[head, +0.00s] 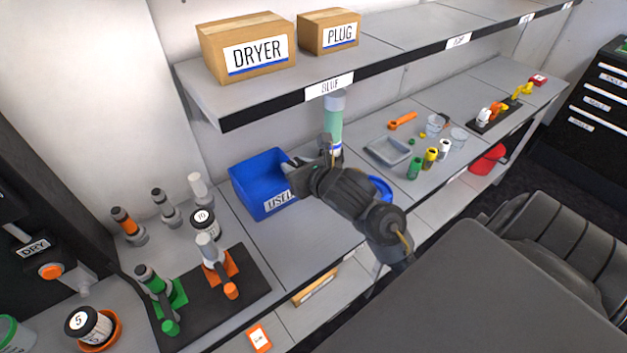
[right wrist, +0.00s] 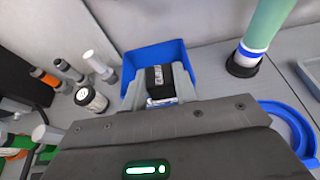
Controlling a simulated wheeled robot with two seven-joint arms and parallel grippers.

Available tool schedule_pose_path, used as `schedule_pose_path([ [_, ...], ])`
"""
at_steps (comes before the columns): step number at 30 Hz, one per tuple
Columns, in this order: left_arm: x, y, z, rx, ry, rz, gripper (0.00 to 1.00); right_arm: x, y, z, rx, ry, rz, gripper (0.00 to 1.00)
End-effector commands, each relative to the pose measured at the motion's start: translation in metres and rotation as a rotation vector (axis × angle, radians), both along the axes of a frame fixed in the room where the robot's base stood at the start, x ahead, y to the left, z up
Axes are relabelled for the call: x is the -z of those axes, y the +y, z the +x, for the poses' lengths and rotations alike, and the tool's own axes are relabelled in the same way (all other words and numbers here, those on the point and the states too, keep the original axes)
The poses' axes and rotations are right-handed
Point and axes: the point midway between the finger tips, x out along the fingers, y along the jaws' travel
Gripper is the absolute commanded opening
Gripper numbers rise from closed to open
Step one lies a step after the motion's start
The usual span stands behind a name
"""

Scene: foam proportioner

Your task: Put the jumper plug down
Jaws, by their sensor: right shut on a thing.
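My right gripper (head: 291,172) reaches over the right side of a blue bin (head: 246,187) with a label reading "USED". In the right wrist view its grey fingers (right wrist: 160,84) are shut on a small black block with a white lower part, which I take for the jumper plug (right wrist: 160,78). The blue bin (right wrist: 159,51) shows behind and around the fingers. I cannot tell whether the plug touches the bin. In the head view the plug is hidden by the gripper. My left gripper is not in view.
A green cylinder (head: 333,124) stands behind my right arm, right of the bin. A blue curved part (head: 381,186) lies beyond the arm. A shelf edge (head: 278,103) runs above. Left of the bin stand several fittings and a dark mat (head: 252,290). A grey tray (head: 388,150) is to the right.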

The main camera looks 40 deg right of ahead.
Motion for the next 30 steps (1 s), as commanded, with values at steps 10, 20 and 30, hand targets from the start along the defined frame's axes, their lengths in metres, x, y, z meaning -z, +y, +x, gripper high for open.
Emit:
schedule_pose_path([
  [10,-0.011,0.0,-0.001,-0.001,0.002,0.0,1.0,0.02,-0.056,-0.054,0.009,-0.001,-0.009,0.06],
  [20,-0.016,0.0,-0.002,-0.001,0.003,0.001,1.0,0.019,-0.089,-0.095,-0.018,-0.013,-0.001,0.06],
  [30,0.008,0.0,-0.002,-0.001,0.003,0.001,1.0,0.031,-0.093,-0.085,-0.028,-0.02,-0.004,0.06],
])
